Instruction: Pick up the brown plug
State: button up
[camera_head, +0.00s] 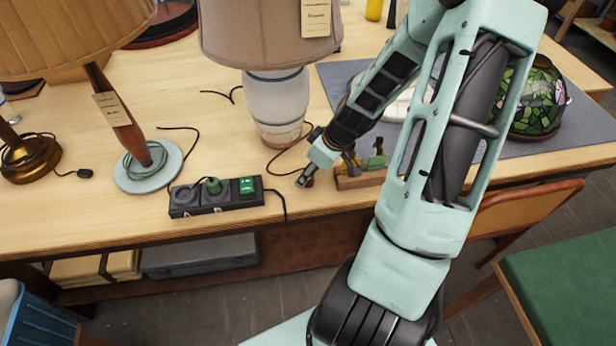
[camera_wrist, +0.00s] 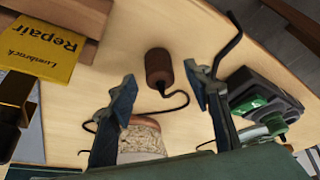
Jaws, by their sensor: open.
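The brown plug (camera_wrist: 158,68) is a short dark-brown cylinder on the wooden table in the wrist view. A dark cord runs from it toward the base of the pale ceramic lamp (camera_head: 277,105). My gripper (camera_wrist: 160,82) is open, with one finger on each side of the plug in the picture and nothing held. I cannot tell how far above the plug the fingertips are. In the head view my gripper (camera_head: 328,173) is low over the table's front edge, right of the lamp base.
A black power strip (camera_head: 190,208) with a green plug (camera_head: 212,185) and a green switch (camera_head: 247,185) lies left of the gripper. A small wooden holder (camera_head: 350,182) is close on the right. A yellow repair card (camera_wrist: 40,48) shows in the wrist view. Other lamps stand left and right.

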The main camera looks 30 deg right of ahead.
jog(key=shift+w+a+f, duration=0.15)
jog(key=shift+w+f, duration=0.1)
jog(key=shift+f, duration=0.4)
jog(key=c, duration=1.2)
jog(key=shift+r, duration=0.2)
jog(key=shift+c, duration=0.2)
